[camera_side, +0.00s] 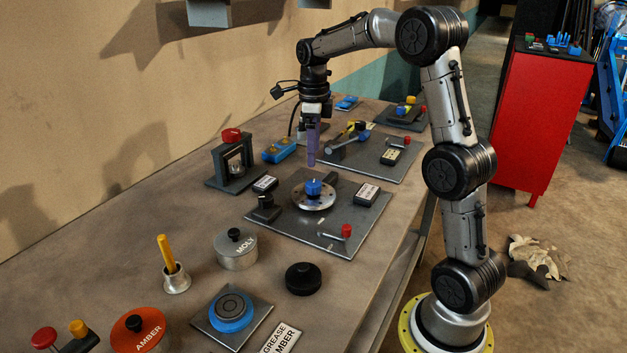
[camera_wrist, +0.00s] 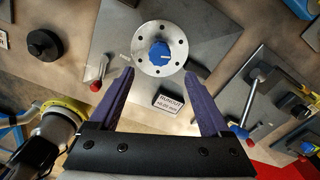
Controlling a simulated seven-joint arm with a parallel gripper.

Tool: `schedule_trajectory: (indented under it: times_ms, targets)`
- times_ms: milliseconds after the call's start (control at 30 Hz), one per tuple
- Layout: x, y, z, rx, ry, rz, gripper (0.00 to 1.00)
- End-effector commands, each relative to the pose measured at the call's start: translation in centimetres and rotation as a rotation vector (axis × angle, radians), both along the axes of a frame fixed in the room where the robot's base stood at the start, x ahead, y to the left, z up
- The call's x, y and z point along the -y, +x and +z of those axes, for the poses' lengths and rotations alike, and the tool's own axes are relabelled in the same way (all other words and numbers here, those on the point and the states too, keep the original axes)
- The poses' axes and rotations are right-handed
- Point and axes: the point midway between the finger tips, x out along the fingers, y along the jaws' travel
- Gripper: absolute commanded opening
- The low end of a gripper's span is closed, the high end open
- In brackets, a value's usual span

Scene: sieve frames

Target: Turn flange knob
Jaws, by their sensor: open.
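The flange (camera_side: 314,196) is a silver disc on a grey plate, with a blue knob (camera_side: 313,187) at its centre. In the wrist view the flange (camera_wrist: 142,66) shows a ring of bolt holes, and the blue knob (camera_wrist: 160,54) carries a white mark line. My gripper (camera_side: 312,160) points down above the plate, close to the flange and higher than the knob. In the wrist view its purple fingers (camera_wrist: 160,80) are spread apart with nothing between them. The flange and knob lie ahead of the fingertips, and the fingers do not touch the knob.
A red-handled lever (camera_side: 346,231) and a label block (camera_side: 367,194) sit on the same plate. A black clamp-like block (camera_side: 264,208) stands at its left. A MOLY tin (camera_side: 236,252) and a black round knob (camera_side: 303,278) are in front. Another plate with tools (camera_side: 380,160) lies behind.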

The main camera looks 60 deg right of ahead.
Motion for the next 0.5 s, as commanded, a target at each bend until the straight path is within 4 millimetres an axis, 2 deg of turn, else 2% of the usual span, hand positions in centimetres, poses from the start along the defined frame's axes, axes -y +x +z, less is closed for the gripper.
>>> schedule_trajectory:
  times_ms: [100,300,500]
  targets:
    - [-0.1,-0.1,-2.6,-0.005,0.002,0.001,0.81]
    - [-0.1,-0.1,-6.2,-0.004,0.003,0.001,0.81]
    - [-0.1,0.0,-8.4,-0.001,0.001,0.001,0.81]
